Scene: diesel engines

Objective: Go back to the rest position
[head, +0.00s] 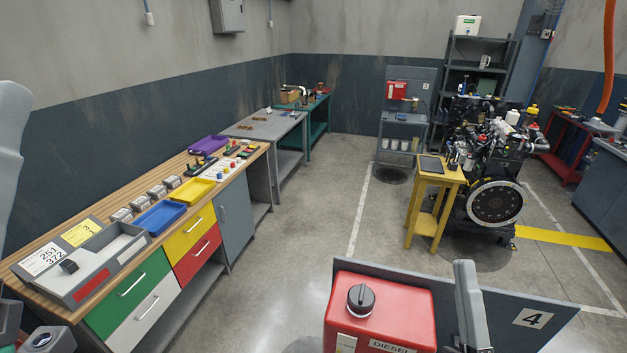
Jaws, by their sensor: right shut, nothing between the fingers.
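My right gripper (472,347) is low at the bottom edge, shut and empty, and shows only in part. A pale grey link of my left arm stands at the left edge. My left gripper cannot be made out.
A wooden-topped workbench (110,222) with coloured drawers and trays runs along the left wall. A diesel engine (495,165) stands at the right beside a yellow stand (440,175). A grey panel marked 4 (533,318) is at the front. The middle floor (315,220) is clear.

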